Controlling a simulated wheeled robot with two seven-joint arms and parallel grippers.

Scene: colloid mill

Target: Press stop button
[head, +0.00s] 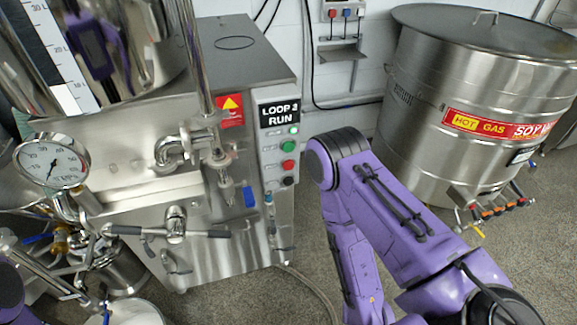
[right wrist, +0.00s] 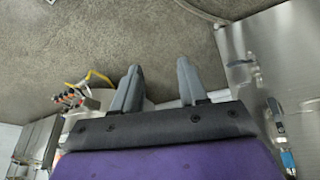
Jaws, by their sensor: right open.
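The control panel under the "LOOP 2 RUN" sign is on the front of the steel mill cabinet (head: 258,69) in the head view. It has a lit green lamp (head: 294,131), a green button (head: 290,146), a red button (head: 288,164) that looks like the stop button, and a black knob (head: 288,181). Nothing covers them. My right arm stands to the right of the panel, its forearm pointing down. My right gripper (right wrist: 157,85) shows in the right wrist view, its fingers apart, empty, above the floor. My left gripper is out of view.
A large steel vat (head: 425,120) with valves stands at the right. A pressure gauge (head: 53,161), pipes and a lever handle (head: 177,225) stick out at the left. The grey floor (head: 315,215) between the cabinet and vat is open. A hose lies there.

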